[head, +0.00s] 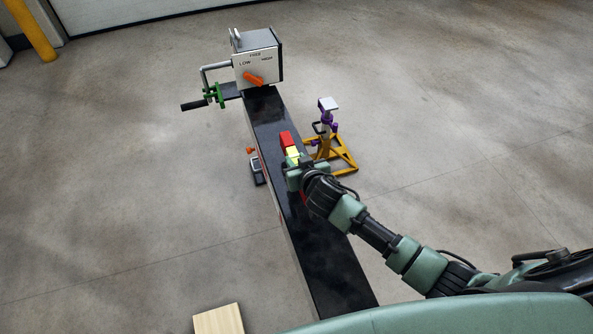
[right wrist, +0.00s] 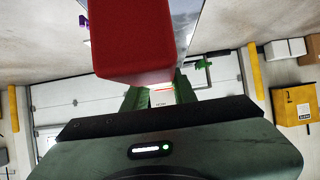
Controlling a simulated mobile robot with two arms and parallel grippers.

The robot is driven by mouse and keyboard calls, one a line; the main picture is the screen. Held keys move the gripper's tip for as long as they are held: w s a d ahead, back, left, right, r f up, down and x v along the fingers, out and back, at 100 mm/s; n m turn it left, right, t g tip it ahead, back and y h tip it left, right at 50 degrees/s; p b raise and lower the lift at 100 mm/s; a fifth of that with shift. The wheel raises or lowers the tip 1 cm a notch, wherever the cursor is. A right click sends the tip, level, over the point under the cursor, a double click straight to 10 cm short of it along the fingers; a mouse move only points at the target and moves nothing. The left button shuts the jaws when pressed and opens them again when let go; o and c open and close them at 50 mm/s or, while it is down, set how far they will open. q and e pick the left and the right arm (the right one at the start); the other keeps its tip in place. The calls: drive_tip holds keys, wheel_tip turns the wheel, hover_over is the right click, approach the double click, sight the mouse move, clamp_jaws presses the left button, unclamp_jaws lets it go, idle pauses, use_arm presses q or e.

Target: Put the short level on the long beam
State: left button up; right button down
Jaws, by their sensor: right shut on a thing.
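The short level (head: 287,140) is red with a yellow part, and it lies roughly along the long beam (head: 325,255) in the head view. My right gripper (head: 294,168) is shut on the level over the beam and hides part of it. Whether the level touches the beam or hangs just above it, I cannot tell. The level's red end (right wrist: 140,40) fills the upper middle of the right wrist view, with the green fingers (right wrist: 160,98) behind it. The black beam runs from the grey feed box down to the bottom of the head view. My left gripper is not in view.
A pale wooden block (head: 218,320) lies front left. The concrete floor is otherwise mostly clear.

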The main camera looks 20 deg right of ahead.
drive_tip(key=shift+f+b, duration=0.4)
drive_tip(key=shift+f, duration=1.75)
drive_tip(key=shift+f, duration=0.25)
drive_tip(key=c, duration=1.1)
unclamp_jaws()
drive_tip(key=shift+r, duration=0.15)
drive_tip(key=shift+s+r, duration=0.15)
drive_tip(key=shift+s, duration=0.05)
drive_tip(key=p+v, duration=0.1)
drive_tip(key=v, duration=1)
drive_tip(key=shift+s+r, duration=0.15)
drive_tip(key=shift+s, duration=0.15)
